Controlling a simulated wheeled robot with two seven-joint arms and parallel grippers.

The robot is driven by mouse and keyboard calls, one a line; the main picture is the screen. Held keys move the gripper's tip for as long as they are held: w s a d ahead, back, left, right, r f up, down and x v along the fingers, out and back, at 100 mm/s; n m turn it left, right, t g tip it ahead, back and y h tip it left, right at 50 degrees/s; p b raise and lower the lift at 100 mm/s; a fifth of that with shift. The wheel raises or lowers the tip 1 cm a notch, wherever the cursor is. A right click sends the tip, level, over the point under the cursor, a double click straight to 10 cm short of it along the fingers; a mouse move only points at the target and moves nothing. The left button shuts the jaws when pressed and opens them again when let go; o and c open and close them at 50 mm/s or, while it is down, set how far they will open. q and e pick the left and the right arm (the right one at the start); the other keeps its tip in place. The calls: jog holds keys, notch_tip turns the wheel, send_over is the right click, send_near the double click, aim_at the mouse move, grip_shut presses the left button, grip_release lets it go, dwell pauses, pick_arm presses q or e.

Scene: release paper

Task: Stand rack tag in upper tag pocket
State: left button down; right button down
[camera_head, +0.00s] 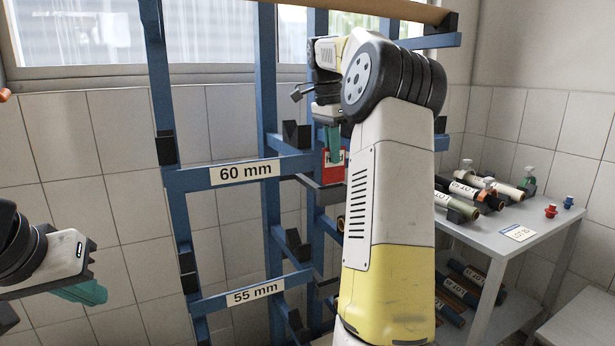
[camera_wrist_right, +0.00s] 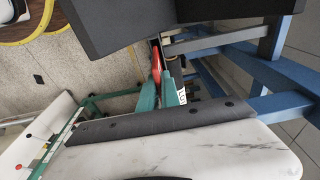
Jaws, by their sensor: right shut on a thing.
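The rack tag (camera_head: 327,172), red with a white patch, shows beside the blue rack, right of the 60 mm label. My right gripper (camera_head: 332,143) is shut on the tag and points down, partly hidden behind my right arm. In the right wrist view the right gripper's teal fingers (camera_wrist_right: 164,92) close on the red tag (camera_wrist_right: 155,60), seen nearly edge-on. I cannot clearly make out the upper tag pocket; a grey bracket (camera_head: 318,184) lies just below the tag, and contact cannot be told. My left gripper (camera_head: 82,292) is low at the left, away from the rack; its finger gap is not visible.
The blue rack (camera_head: 268,100) has black rests and 60 mm and 55 mm labels (camera_head: 245,172). A grey table (camera_head: 540,225) at right carries several rolls (camera_head: 495,185), red and blue small items and a label card (camera_head: 518,233). My right arm blocks the view of the rack's right side.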

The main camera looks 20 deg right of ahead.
aim_at(332, 171)
jog(key=shift+f, duration=2.65)
jog(key=c, duration=1.6)
grip_release()
jog(key=shift+f, duration=0.1)
jog(key=r, duration=0.4)
jog(key=a+r, duration=0.1)
jog(key=r, duration=0.7)
jog(key=shift+a+r, duration=0.1)
jog(key=shift+a, duration=0.15)
jog(key=shift+s, duration=0.2)
